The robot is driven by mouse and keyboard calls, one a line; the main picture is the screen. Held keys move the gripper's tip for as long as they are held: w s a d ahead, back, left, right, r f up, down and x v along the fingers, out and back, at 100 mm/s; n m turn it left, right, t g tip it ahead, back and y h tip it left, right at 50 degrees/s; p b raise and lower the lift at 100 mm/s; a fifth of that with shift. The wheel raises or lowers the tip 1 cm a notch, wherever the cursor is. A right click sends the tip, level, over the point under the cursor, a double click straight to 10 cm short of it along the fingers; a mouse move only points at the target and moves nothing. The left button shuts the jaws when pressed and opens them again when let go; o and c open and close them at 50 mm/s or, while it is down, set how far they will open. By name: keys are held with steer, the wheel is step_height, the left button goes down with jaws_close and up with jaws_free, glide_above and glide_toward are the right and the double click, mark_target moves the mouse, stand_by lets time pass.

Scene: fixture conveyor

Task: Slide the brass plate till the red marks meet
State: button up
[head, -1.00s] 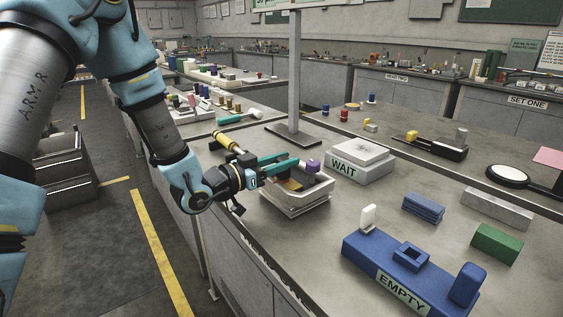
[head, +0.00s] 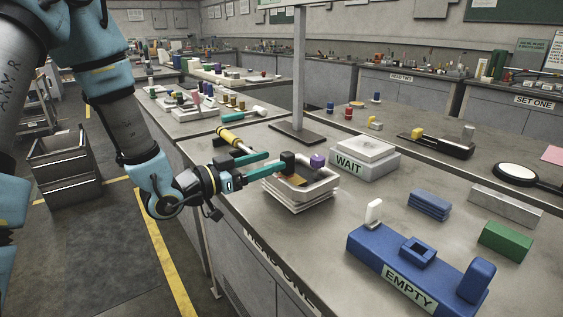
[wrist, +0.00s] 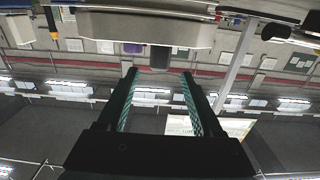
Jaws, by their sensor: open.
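A pale tray-like fixture (head: 315,197) stands near the front edge of the bench. A small brownish plate surface (head: 289,181), which could be the brass plate, shows partly inside it. A dark upright block (head: 287,160) stands at its back left, and a purple knob (head: 317,160) at its back right. I cannot make out any red marks. My gripper (head: 273,162) is open, its teal fingers pointing at the dark block from the left, seemingly with nothing between them. In the wrist view my gripper (wrist: 159,72) is open, and the dark block (wrist: 160,57) shows beyond the fingertips.
A white block labelled WAIT (head: 365,162) is to the right of the fixture. A blue fixture labelled EMPTY (head: 375,257) is at the front right. Bare bench lies between the fixtures.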

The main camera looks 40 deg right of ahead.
steer(key=shift+w+a+b, duration=0.1)
steer(key=shift+a+b, duration=0.25)
steer(key=shift+a, duration=1.95)
steer(key=w+a+f+n+t+y+p, duration=0.1)
steer(key=w+a+f+n+t+y, duration=0.1)
steer(key=w+a+n+t+y, duration=0.45)
steer(key=w+a+f+n+t+y+p, duration=0.15)
steer(key=w+a+y, duration=0.25)
steer(key=w+a, duration=0.55)
steer(key=s+a+n+g+y, duration=0.25)
steer(key=a+n+y, duration=0.3)
steer(key=a, duration=1.05)
steer(key=s+a+r+n+g+y+p, duration=0.1)
steer(key=s+a+n+g, duration=0.2)
steer(key=s, duration=0.6)
steer(key=a+n, duration=0.1)
steer(key=a, duration=0.1)
steer(key=shift+a+r+y, duration=0.3)
steer(key=shift+a+y, duration=0.1)
